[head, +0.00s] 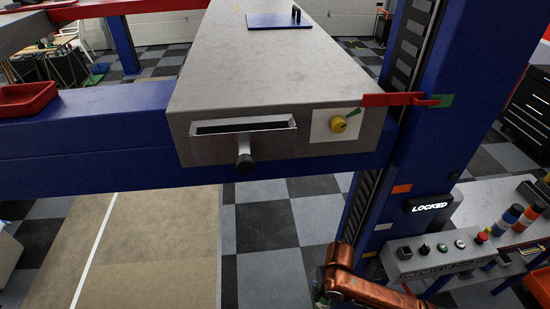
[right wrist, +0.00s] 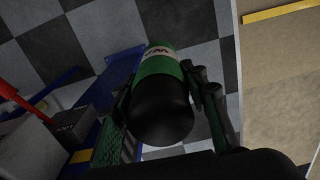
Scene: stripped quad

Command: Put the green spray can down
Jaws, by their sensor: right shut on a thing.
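The green spray can (right wrist: 158,70) shows in the right wrist view, with a white label band carrying dark letters. A large black rounded end points towards the camera. My right gripper (right wrist: 163,92) is shut on the can, with dark fingers on both sides of it. The checkered floor shows beyond the can, which appears held in the air. In the head view, my copper-coloured right arm enters at the bottom right; the can cannot be made out there. My left gripper is in neither view.
A blue lift post (head: 405,170) and beam (head: 85,130) carry a grey box (head: 265,80) with a drawer handle. At right, a grey bench (head: 482,198) holds several coloured cylinders beside a button panel (head: 440,258). A red tray (head: 28,98) sits at left. Checkered floor lies below.

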